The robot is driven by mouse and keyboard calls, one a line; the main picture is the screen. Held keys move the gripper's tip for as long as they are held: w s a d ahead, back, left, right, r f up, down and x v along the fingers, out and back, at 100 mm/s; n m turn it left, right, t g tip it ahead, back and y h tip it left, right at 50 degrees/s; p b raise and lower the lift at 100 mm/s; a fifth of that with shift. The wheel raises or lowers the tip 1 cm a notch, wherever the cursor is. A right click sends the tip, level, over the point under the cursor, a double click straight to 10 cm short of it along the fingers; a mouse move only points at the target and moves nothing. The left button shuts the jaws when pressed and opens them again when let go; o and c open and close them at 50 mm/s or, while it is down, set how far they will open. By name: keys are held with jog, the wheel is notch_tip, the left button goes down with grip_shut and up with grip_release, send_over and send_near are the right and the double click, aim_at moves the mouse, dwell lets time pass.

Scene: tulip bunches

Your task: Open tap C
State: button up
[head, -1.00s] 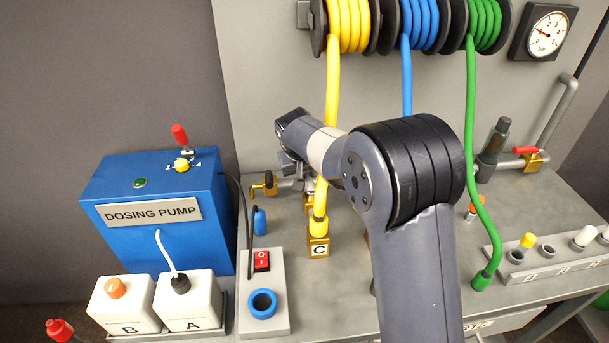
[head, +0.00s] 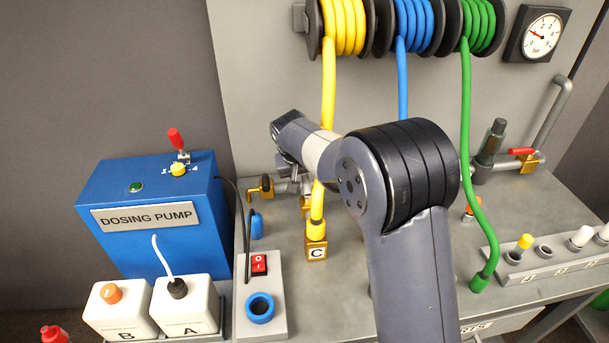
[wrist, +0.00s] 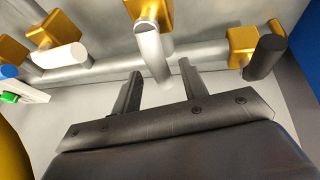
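In the wrist view, a brass tap (wrist: 150,10) with a pale grey lever (wrist: 153,52) sits on a metal pipe. My gripper (wrist: 160,70) is open, with the lever's lower end between or just beyond its two fingertips; contact cannot be told. A tap with a white lever (wrist: 58,57) is at left, and one with a black lever (wrist: 265,57) at right. No letter shows on these taps. In the head view, a brass block marked C (head: 317,251) sits under the yellow hose (head: 328,90). My gripper (head: 291,178) is near the pipe behind it, mostly hidden by my arm.
The blue dosing pump (head: 150,215) stands left, with white containers B (head: 120,312) and A (head: 187,305) in front. A switch box (head: 262,285) is beside them. The green hose (head: 467,120) hangs right of my arm. A red-handled valve (head: 522,153) is at the back right.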

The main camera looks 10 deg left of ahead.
jog(key=d+v, duration=0.1)
jog(key=v, duration=0.9)
jog(key=shift+s+a+r+b, duration=0.2)
jog(key=shift+a+r+b, duration=0.15)
jog(key=shift+a+b, duration=0.15)
jog(key=shift+f, duration=0.1)
jog(key=p+x, duration=0.1)
jog(key=x, duration=1)
jog(key=shift+a+r, duration=0.1)
jog(key=shift+r, duration=0.1)
